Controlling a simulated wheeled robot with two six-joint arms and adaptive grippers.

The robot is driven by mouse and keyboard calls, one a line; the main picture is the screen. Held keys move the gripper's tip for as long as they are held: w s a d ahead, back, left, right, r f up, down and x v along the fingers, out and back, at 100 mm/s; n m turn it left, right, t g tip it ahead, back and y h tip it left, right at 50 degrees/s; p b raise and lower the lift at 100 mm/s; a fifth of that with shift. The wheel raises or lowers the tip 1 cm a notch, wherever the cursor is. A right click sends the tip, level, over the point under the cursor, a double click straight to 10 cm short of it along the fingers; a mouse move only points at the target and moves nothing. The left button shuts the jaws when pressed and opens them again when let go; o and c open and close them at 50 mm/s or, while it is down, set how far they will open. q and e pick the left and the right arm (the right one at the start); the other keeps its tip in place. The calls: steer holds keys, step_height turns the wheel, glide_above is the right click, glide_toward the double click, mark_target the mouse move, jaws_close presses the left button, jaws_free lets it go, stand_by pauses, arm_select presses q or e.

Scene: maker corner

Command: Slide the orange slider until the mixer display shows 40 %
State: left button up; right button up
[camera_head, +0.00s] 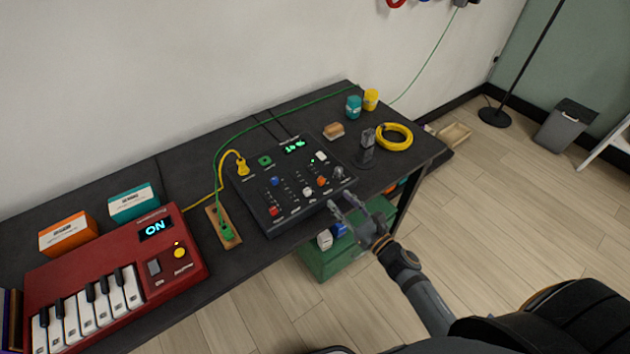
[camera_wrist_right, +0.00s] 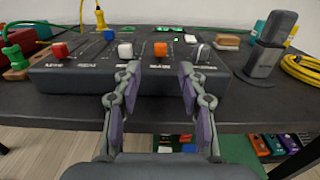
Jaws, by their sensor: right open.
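The dark mixer (camera_head: 262,200) lies on the black table, with its green lit display (camera_head: 295,146) at the back edge; the digits are too small to read surely. The orange slider (camera_head: 321,181) is a small cap on the mixer's front right part. In the right wrist view the orange slider (camera_wrist_right: 160,49) shows ahead, between the two fingers. My right gripper (camera_head: 346,209) is open and empty, just off the mixer's front edge. Its spread fingers (camera_wrist_right: 157,88) are in front of the mixer's front face and apart from the slider. My left gripper is not in view.
A white slider (camera_wrist_right: 125,50) and a silver one (camera_wrist_right: 203,52) flank the orange one; a red one (camera_head: 274,211) is farther left. A dark upright device (camera_head: 367,148) and a yellow cable coil (camera_head: 394,137) stand right. A red keyboard (camera_head: 190,236) is left.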

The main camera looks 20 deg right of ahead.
mark_target(323, 182)
steer(key=shift+w+a+r+p, duration=0.15)
steer(key=shift+w+r+p, duration=0.1)
steer(key=shift+w+p, duration=0.15)
steer(key=p+x, duration=0.2)
steer(key=x, duration=0.6)
steer(key=shift+w+f, duration=0.15)
steer(key=shift+f, duration=0.05)
steer(key=shift+w+a+f, duration=0.1)
steer(key=shift+w+a, duration=0.15)
steer(key=shift+w, duration=0.35)
jaws_close()
